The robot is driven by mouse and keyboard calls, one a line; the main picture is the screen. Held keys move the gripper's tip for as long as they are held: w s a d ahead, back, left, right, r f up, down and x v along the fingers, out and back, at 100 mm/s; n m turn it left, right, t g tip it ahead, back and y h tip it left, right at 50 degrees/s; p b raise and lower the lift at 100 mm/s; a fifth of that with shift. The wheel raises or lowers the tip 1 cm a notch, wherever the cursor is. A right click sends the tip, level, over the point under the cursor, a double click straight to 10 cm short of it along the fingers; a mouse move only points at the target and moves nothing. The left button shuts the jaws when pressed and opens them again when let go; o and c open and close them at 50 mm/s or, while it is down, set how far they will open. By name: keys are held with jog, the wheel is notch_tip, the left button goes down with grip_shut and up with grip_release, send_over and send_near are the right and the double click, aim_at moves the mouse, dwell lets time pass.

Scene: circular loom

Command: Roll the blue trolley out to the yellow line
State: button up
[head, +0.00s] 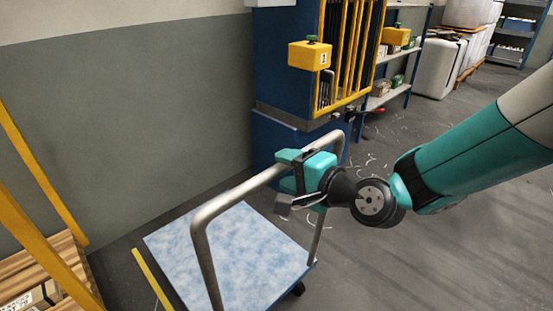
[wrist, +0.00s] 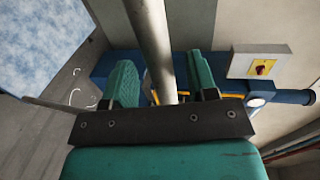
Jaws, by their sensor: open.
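The blue trolley (head: 215,250) has a mottled light-blue deck and a grey tubular push handle (head: 236,194). It stands on the floor beside the wall. A yellow line (head: 151,278) shows on the floor just left of the deck. My gripper (head: 291,178) is at the handle's top bar, its jaws open. In the wrist view the bar (wrist: 150,45) runs between my two teal fingers (wrist: 164,82), with a visible gap to the right finger. Contact with the left finger is hard to tell. The deck (wrist: 40,40) shows at upper left there.
A blue machine with a yellow-barred front (head: 345,55) stands behind the trolley. A yellow-framed rack with wooden slats (head: 45,265) is at lower left. Shelves (head: 400,85) and white wrapped loads (head: 440,65) are farther back. The floor at right is open, with thread scraps.

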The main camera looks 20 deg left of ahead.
jog(key=shift+x, duration=1.9)
grip_shut()
